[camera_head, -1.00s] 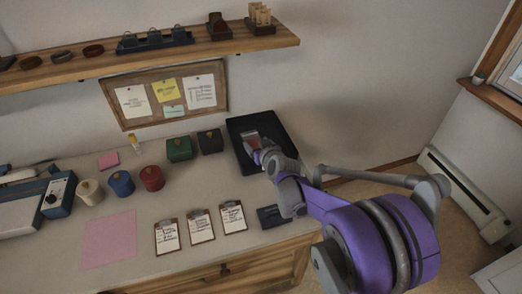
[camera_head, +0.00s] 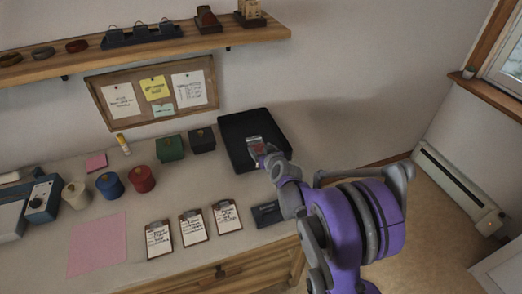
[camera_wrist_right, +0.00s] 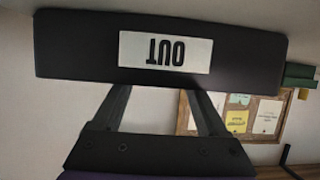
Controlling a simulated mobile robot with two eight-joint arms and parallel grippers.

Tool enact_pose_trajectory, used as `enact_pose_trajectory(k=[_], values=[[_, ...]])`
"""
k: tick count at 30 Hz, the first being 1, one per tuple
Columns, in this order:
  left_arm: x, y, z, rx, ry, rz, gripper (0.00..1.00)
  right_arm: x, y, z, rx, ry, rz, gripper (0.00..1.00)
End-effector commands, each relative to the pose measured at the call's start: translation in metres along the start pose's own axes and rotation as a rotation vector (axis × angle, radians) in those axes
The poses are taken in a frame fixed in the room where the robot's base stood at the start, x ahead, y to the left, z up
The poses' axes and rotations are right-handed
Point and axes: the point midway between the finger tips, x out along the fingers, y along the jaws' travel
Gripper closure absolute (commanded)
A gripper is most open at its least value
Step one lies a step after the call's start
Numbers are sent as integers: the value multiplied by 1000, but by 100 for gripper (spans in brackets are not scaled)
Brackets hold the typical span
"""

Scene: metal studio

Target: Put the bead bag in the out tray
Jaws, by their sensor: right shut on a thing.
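The out tray (camera_head: 234,127) is a black tray at the back right of the desk. In the right wrist view its dark wall (camera_wrist_right: 75,45) carries a white label reading OUT, upside down. My right gripper (camera_head: 257,144) is over the tray's inner area and shut on a small reddish thing (camera_head: 258,148), which I take to be the bead bag. The fingers partly cover it. In the wrist view the fingertips and the held thing are hidden behind the tray wall. I cannot tell whether the bag touches the tray floor. My left gripper is not in view.
A black box (camera_head: 202,141) and a green box (camera_head: 169,148) stand left of the tray. Several clipboards (camera_head: 193,228) and a dark flat item (camera_head: 267,214) lie along the front. A pinboard (camera_head: 155,96) and a shelf (camera_head: 170,45) are on the wall above.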

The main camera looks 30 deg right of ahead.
Motion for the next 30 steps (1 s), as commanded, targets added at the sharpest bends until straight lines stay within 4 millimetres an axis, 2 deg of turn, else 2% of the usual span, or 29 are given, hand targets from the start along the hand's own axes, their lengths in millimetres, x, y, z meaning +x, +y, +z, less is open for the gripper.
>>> enact_pose_trajectory(k=[21,22,25,26,30], values=[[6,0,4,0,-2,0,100,5,0,11,0,0,-1,86],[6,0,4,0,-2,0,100,4,0,11,0,-1,-1,21],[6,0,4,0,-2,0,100,4,-1,11,0,-2,-1,3],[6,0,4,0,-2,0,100,4,-1,12,0,-2,-1,0],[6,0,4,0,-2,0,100,4,-1,12,0,-3,-2,0]])
